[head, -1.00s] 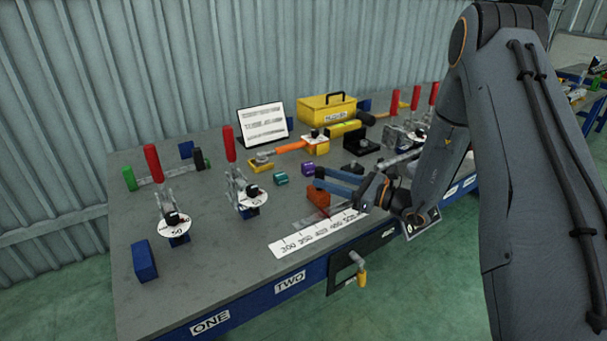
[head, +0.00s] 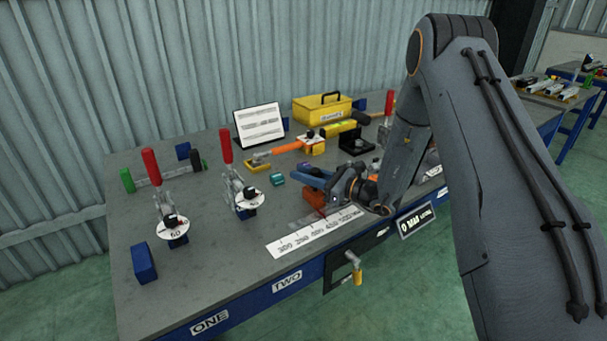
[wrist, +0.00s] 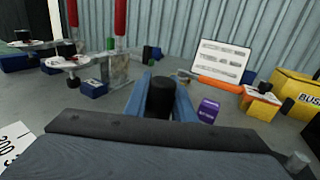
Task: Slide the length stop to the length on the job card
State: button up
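The length stop, an orange-red block (head: 314,198) with a thin red pointer, sits behind the white length scale (head: 290,245) near the bench's front edge. My gripper (head: 308,177) is low over the block and hides part of it. In the wrist view, a black upright knob (wrist: 160,97) stands between the two blue fingers of my gripper (wrist: 162,92). The fingers are close on both sides, but I cannot tell if they press on it. A white printed card (head: 260,126) stands tilted at the back; it also shows in the wrist view (wrist: 218,62). Its text is unreadable.
Red-handled clamps with dials (head: 246,200) stand to the left, near a blue block (head: 144,262). A purple block (wrist: 208,110) lies close right of the fingers. A yellow toolbox (head: 322,108) and an orange-handled tool (head: 286,148) are behind. A padlock (head: 356,272) hangs at the front.

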grip_shut()
jog(key=w+d, duration=0.1)
jog(key=d+b, duration=0.1)
jog(key=d, duration=0.1)
jog(key=w+d+b, duration=0.1)
jog(key=shift+w+d+f, duration=0.1)
jog(key=shift+w+d, duration=0.1)
jog(key=shift+w, duration=0.1)
jog(key=shift+d, duration=0.2)
jog(key=o, duration=0.6)
grip_release()
jog(key=shift+w+d, duration=0.1)
jog(key=shift+d, duration=0.1)
jog(key=shift+o, duration=0.2)
jog(key=shift+a, duration=0.2)
jog(key=shift+b+v, duration=1.05)
jog(key=shift+v, duration=2.9)
